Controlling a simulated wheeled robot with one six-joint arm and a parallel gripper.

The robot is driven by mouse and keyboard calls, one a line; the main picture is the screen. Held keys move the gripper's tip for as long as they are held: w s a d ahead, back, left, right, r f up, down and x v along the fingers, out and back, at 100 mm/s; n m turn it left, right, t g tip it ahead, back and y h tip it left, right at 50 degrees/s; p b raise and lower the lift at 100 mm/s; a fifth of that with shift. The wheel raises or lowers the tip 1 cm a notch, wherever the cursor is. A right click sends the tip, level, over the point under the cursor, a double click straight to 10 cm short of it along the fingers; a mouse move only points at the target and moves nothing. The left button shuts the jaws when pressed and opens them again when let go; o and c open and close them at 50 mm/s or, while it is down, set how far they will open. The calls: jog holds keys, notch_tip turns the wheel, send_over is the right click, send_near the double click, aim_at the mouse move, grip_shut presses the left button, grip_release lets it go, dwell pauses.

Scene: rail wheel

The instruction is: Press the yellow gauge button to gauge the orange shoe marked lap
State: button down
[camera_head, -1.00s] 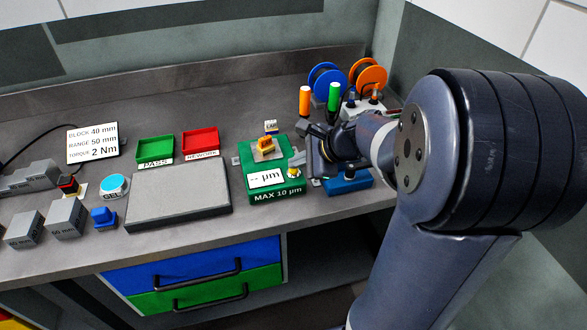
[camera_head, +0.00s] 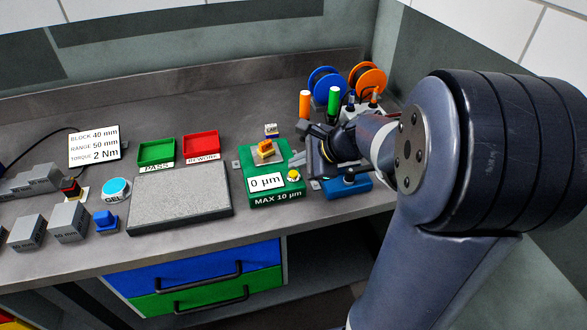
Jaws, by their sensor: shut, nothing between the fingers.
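The green gauge (camera_head: 262,185) stands on the bench, marked "MAX 10 µm", and its display (camera_head: 266,182) reads "0 µm". The orange shoe (camera_head: 265,148) sits on the light pad on top of the gauge. A small tag (camera_head: 271,130) behind it appears to read "LAP". The yellow gauge button (camera_head: 293,175) is at the gauge's front right and is uncovered. My gripper (camera_head: 298,160) is shut and empty, just above and behind the button, apart from it. Part of the gripper is hidden behind my wrist.
A green PASS tray (camera_head: 157,165) and a red REWORK tray (camera_head: 217,155) stand left of the gauge. A grey plate (camera_head: 180,198) lies in front of them. A blue block (camera_head: 347,188), orange and green cylinders (camera_head: 334,97) and spools (camera_head: 369,80) are near my arm.

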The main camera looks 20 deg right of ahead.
jog(key=shift+r, duration=0.1)
notch_tip(320, 180, up, 5)
jog(key=p, duration=0.4)
dwell(0.3)
dwell(0.8)
